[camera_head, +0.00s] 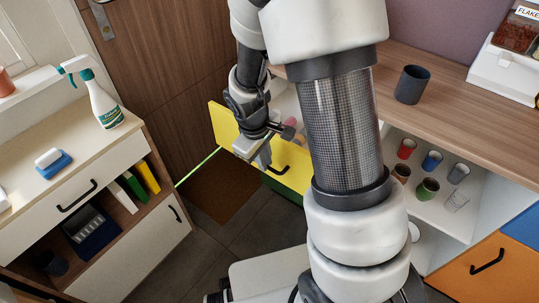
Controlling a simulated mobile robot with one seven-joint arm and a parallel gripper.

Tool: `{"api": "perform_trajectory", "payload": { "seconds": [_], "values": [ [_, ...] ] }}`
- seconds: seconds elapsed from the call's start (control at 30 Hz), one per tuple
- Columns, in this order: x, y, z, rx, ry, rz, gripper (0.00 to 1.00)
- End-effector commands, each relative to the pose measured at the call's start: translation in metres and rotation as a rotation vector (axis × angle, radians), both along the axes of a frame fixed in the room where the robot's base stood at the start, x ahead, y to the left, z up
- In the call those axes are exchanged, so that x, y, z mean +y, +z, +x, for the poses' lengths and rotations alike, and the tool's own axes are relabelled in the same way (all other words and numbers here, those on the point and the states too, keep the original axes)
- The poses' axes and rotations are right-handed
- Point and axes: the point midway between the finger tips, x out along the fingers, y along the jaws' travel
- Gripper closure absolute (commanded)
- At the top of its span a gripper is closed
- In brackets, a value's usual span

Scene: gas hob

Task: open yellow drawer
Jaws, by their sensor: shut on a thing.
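The yellow drawer (226,124) stands pulled out from the cabinet under the wooden counter, partly behind my arm. Part of its pale inside shows above the front, with a few small pinkish items in it. Its dark handle (281,171) is on the front face. My gripper (266,167) is at the front, pointing down, shut on the handle. The exact finger contact is small and partly hidden. My large arm links hide the drawer's right side.
A dark cup (412,84) stands on the counter (450,105). Several cups stand on the open shelf (437,208) below, right of my arm. An orange drawer (480,270) is at lower right. A white cabinet (100,160) stands at left. Dark floor lies between.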

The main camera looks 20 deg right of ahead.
Motion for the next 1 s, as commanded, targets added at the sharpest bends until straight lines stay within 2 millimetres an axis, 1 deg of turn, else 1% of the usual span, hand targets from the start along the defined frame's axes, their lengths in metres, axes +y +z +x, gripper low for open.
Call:
{"api": "perform_trajectory", "payload": {
  "seconds": [0.33, 0.37, 0.4, 0.47, 0.8, 0.87, 0.93, 1.0],
  "values": [
    [0.001, 0.001, 0.0, -0.001, 0.0, -0.001, 1.0],
    [0.001, 0.001, 0.0, -0.001, 0.0, -0.001, 0.89],
    [0.001, 0.001, 0.0, -0.001, 0.0, -0.001, 0.82],
    [0.001, 0.001, 0.0, -0.001, 0.0, -0.001, 0.72],
    [0.001, 0.003, 0.0, -0.001, 0.0, 0.0, 0.72],
    [0.002, 0.008, 0.0, -0.002, 0.0, 0.0, 0.72],
    [0.003, 0.017, -0.001, -0.004, 0.001, 0.001, 0.72],
    [0.005, 0.031, -0.003, -0.005, 0.001, 0.001, 0.72]
  ]
}}
